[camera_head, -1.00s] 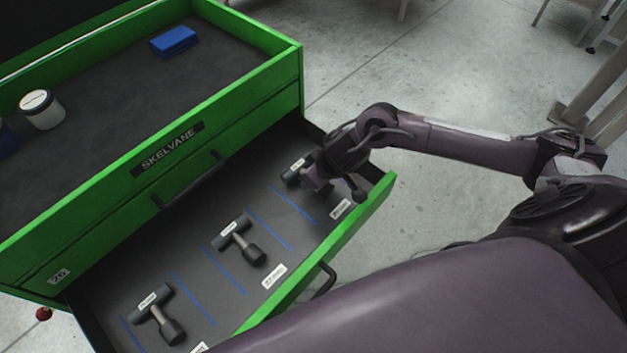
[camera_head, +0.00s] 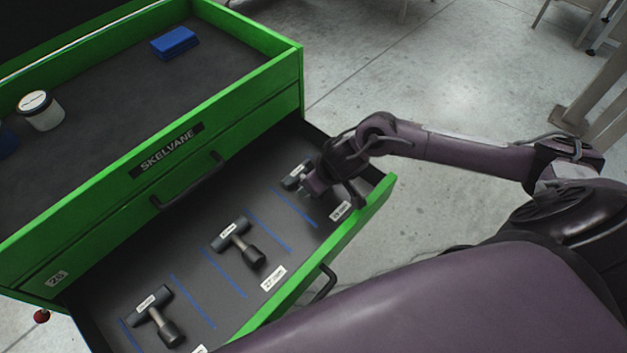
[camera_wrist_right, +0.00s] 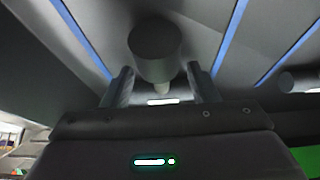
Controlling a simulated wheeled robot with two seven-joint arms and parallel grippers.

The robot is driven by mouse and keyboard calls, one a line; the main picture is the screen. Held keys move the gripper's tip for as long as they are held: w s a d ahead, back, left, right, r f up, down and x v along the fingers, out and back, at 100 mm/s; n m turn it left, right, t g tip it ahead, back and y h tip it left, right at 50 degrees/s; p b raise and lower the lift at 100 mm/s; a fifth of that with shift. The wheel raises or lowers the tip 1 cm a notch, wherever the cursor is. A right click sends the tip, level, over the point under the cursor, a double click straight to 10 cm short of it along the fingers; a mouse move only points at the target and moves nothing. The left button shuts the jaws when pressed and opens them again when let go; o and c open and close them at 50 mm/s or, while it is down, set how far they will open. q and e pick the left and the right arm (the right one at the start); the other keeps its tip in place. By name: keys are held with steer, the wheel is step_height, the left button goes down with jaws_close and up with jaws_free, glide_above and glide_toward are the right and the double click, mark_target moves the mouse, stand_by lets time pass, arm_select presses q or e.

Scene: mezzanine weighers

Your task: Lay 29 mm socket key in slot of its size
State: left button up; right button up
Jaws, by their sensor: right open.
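Three dark T-shaped socket keys lie in the open drawer: a near one (camera_head: 157,315), a middle one (camera_head: 238,243) and a far one (camera_head: 295,175), partly hidden by my right gripper. Their tags are too small to read, so I cannot tell by print which is 29 mm. My right gripper (camera_head: 314,190) is low over the far key, between blue lines. In the right wrist view its open fingers (camera_wrist_right: 161,87) stand either side of the key's dark round end (camera_wrist_right: 155,45). My left gripper is out of view.
Blue lines divide the drawer floor into slots, with white size labels (camera_head: 273,278) along the green front wall (camera_head: 375,203). The front has a dark handle (camera_head: 322,284). On the green cabinet top stand a white jar (camera_head: 41,112) and a blue box (camera_head: 174,43).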

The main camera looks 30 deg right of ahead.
steer(key=p+v, duration=0.2)
steer(key=v, duration=1)
steer(key=shift+r+p, duration=0.15)
steer(key=shift+p, duration=0.25)
steer(key=shift+d, duration=0.1)
